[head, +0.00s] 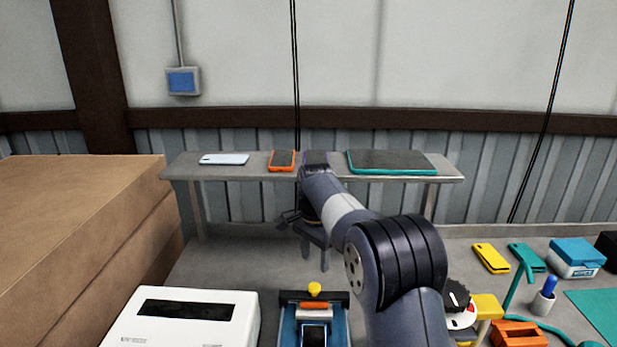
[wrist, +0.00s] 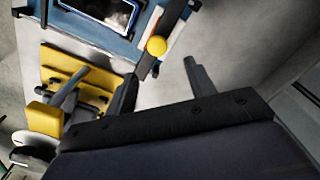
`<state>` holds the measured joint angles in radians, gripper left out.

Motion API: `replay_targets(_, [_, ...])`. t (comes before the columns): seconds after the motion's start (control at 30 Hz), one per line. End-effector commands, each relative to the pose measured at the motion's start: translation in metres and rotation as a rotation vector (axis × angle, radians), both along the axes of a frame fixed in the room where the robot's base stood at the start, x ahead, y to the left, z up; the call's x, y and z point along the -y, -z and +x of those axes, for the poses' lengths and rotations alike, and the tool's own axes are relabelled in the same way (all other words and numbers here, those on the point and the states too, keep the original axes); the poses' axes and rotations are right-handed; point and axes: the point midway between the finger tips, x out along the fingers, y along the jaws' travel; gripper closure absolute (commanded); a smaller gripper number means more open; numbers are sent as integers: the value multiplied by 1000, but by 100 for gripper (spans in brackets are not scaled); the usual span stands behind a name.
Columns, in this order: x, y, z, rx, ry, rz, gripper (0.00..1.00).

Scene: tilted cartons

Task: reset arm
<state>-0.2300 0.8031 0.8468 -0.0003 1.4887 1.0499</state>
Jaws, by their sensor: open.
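My gripper (head: 311,258) hangs at the end of my arm, pointing down in front of the long grey shelf in the head view. In the wrist view its two dark fingers (wrist: 160,88) stand apart with nothing between them. The gripper is open and empty. Its fingertips show only small and dark in the head view. The arm reaches forward from the bottom of the head view and hides part of the shelf.
The shelf (head: 320,175) bears a pale phone (head: 224,159), an orange-edged device (head: 282,160) and a teal-edged tablet (head: 392,161). Brown cartons (head: 75,215) stand left. A white machine (head: 185,325) and blue stand (head: 288,325) are in front. Several small items lie right.

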Motion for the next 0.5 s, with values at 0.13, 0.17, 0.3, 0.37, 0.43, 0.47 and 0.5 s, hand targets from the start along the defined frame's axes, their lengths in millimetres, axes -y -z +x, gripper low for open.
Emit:
replay_targets(0.13, [0,30,-2,-7,0,-1,48])
replay_targets(0.17, [0,36,-1,-6,0,-2,48])
replay_targets(0.3, [0,63,-2,-8,0,-2,48])
replay_targets(0.37, [0,74,-2,-7,0,-1,48])
replay_targets(0.43, [0,85,-2,-8,0,-2,48])
replay_targets(0.47, [0,86,-4,-4,-1,-1,48])
replay_targets(0.5, [-1,86,-7,-1,-1,0,48])
